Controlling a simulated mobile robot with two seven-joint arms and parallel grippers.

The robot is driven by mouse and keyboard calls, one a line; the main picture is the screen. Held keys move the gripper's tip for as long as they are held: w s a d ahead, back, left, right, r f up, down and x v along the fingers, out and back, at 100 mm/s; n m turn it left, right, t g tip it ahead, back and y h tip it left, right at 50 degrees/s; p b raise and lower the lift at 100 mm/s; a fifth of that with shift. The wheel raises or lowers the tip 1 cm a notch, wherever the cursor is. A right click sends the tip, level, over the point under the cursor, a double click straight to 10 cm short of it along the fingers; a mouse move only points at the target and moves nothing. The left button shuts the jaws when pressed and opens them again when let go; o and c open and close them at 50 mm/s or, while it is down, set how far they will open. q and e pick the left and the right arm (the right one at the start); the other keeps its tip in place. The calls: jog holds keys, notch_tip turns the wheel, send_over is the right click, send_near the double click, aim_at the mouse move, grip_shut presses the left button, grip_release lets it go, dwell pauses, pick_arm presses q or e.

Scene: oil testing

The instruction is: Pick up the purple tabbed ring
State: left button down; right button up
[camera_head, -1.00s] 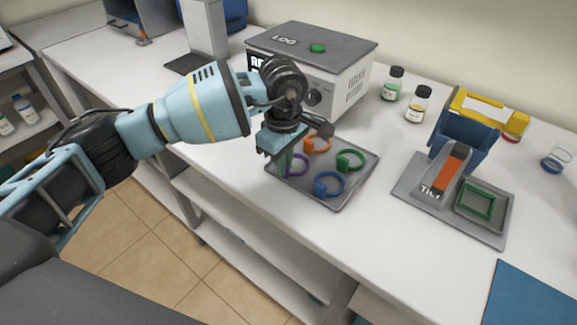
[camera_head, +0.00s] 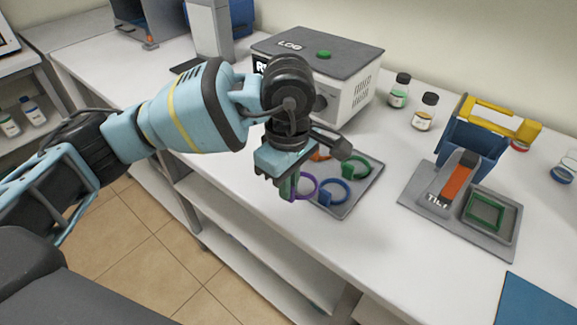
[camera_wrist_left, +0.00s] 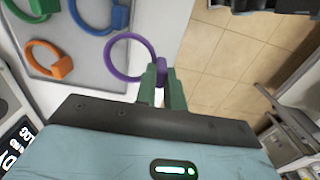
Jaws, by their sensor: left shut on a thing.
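The purple tabbed ring (camera_head: 316,187) is held in my left gripper (camera_head: 287,189), at the front left edge of the grey tray (camera_head: 352,206). A blue ring (camera_head: 347,187), a green ring (camera_head: 367,164) and a partly hidden orange ring (camera_head: 320,156) lie on the tray. My right gripper is not in view.
The box marked LOG (camera_head: 355,88) stands behind the arm. Two small bottles (camera_head: 399,92) are right of it. A grey tilt stand (camera_head: 415,195) with a blue and yellow piece (camera_head: 475,140) is at the right. White bench between tray and stand is clear.

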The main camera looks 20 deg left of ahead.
pick_arm(q)
jog(key=s+d, duration=0.2)
jog(key=s, duration=0.5)
jog(key=shift+s+d+r, duration=0.3)
jog(key=shift+d+r, duration=0.05)
jog(key=shift+r, duration=0.05)
